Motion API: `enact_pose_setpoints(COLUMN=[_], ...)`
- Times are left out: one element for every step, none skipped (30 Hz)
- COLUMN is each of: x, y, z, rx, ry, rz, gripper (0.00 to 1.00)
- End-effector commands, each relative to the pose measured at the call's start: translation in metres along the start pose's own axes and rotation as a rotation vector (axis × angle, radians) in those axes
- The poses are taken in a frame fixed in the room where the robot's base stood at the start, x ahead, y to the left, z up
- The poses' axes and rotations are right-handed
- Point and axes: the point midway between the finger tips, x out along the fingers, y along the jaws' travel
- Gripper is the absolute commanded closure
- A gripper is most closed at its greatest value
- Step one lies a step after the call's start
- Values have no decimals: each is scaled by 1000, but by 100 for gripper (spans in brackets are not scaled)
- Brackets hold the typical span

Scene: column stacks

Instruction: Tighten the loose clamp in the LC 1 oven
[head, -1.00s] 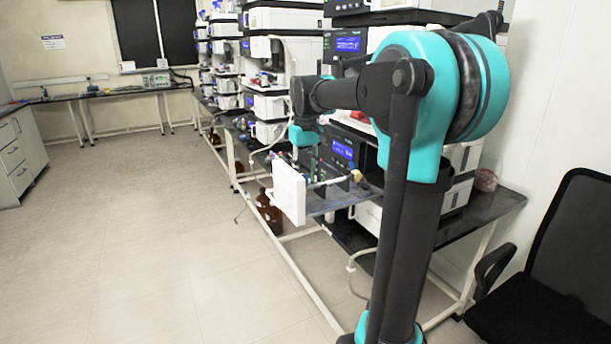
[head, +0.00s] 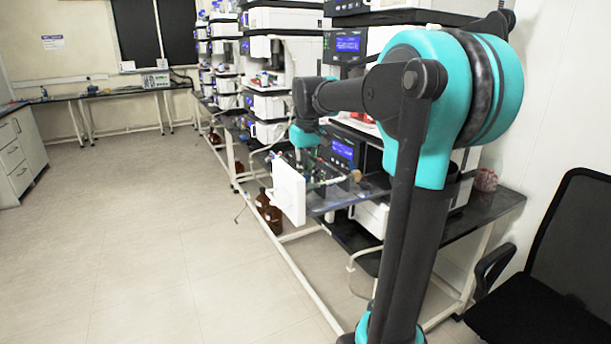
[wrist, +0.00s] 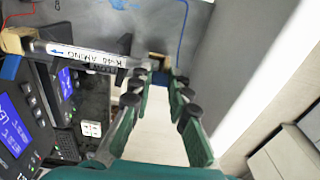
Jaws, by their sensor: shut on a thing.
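The labelled column (wrist: 88,56), with a blue arrow and black handwriting, lies across the upper left of the wrist view. A tan and blue clamp-like piece (wrist: 14,42) sits at its left end. A similar tan and blue piece (wrist: 158,73), seemingly the clamp, shows at its right end. My gripper (wrist: 158,84) has teal fingers with dark pads on both sides of this right-hand piece and is shut on it; the exact contact is partly hidden. In the head view my gripper is small and close to the open LC 1 oven's white door (head: 288,193).
Instruments with blue displays (wrist: 15,125) stand close to the left of the fingers. A white panel edge (wrist: 250,85) runs along the right. In the head view, instrument stacks line the bench, an office chair (head: 555,260) stands at right, and the floor (head: 150,240) at left is clear.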

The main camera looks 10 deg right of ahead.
Motion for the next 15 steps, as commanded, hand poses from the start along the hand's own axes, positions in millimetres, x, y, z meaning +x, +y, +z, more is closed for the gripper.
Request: enact_pose_setpoints(x=[0, 0, 0, 0, 0, 1, 1, 1, 2, 2, 3, 4, 4, 4, 5], y=[0, 0, 0, 0, 0, 0, 0, 0, 0, 0, 0, 1, 0, 0, 0], z=[2, 4, 5, 6, 7, 9, 10, 11, 13, 14, 15, 17, 18, 19, 20], rx=[1, 2, 2, 2, 2, 2, 2, 2, 2, 2, 2, 3, 3, 3, 2], ry=[22, 38, 62, 81, 102, 132, 155, 179, 212, 238, 263, 296, 320, 345, 376], rz=[-1, -1, 0, 0, 1, 0, 0, 0, 1, 0, 1, 1, 0, 0, 1], gripper=[100, 100, 100, 100, 100, 100, 100, 100, 100, 100, 100, 100, 100, 100, 100])
